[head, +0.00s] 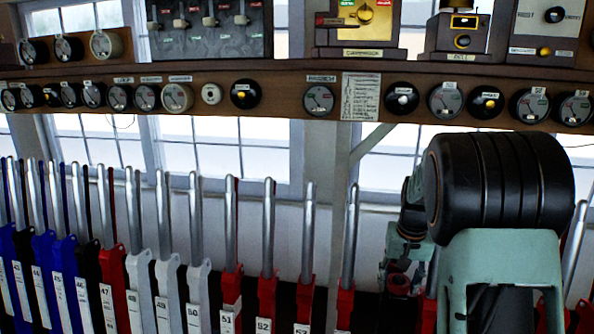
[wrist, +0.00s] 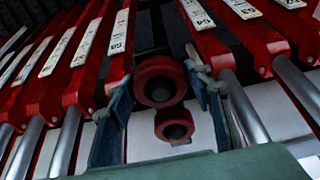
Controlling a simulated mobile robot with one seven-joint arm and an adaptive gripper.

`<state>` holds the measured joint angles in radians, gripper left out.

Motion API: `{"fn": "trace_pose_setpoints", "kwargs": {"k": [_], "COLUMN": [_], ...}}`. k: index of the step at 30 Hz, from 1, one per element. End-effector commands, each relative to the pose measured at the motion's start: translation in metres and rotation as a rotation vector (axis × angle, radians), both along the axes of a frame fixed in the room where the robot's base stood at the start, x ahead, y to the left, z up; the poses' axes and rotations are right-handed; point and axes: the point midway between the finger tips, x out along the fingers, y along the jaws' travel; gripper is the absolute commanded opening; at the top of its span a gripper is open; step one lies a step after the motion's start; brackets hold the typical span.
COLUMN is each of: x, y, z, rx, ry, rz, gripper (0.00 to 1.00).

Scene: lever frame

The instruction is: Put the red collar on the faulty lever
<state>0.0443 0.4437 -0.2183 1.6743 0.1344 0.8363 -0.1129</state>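In the wrist view a larger red collar (wrist: 160,80), a ring with a dark centre, sits between my fingertips. Both fingers of my gripper (wrist: 160,76) lie close along its sides and appear closed on it. In the head view my gripper (head: 398,270) is low, among the red levers at the right. Red levers (head: 346,302) with bright steel handles stand there in a row. In the wrist view, labelled red levers (wrist: 212,42) lie to both sides of the collar. I cannot tell which lever is faulty. My arm hides part of the row.
A second, smaller red ring (wrist: 175,125) shows below the collar against a white surface. White levers (head: 168,280) and blue levers (head: 65,260) stand farther left. A wooden shelf (head: 282,100) with round instruments runs above the levers. The gaps between levers are narrow.

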Motion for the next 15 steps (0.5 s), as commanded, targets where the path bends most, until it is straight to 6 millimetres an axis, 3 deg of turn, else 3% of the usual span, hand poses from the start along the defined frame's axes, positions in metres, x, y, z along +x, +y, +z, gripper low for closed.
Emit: {"fn": "trace_pose_setpoints", "kwargs": {"k": [6,15], "x": [-0.0001,0.0001], "y": [0.0000,0.0000], "z": [0.0000,0.0015], "rx": [0.000,0.000], "ry": [0.000,-0.001], "rz": [0.000,0.000], "gripper": [0.22,0.18]}}
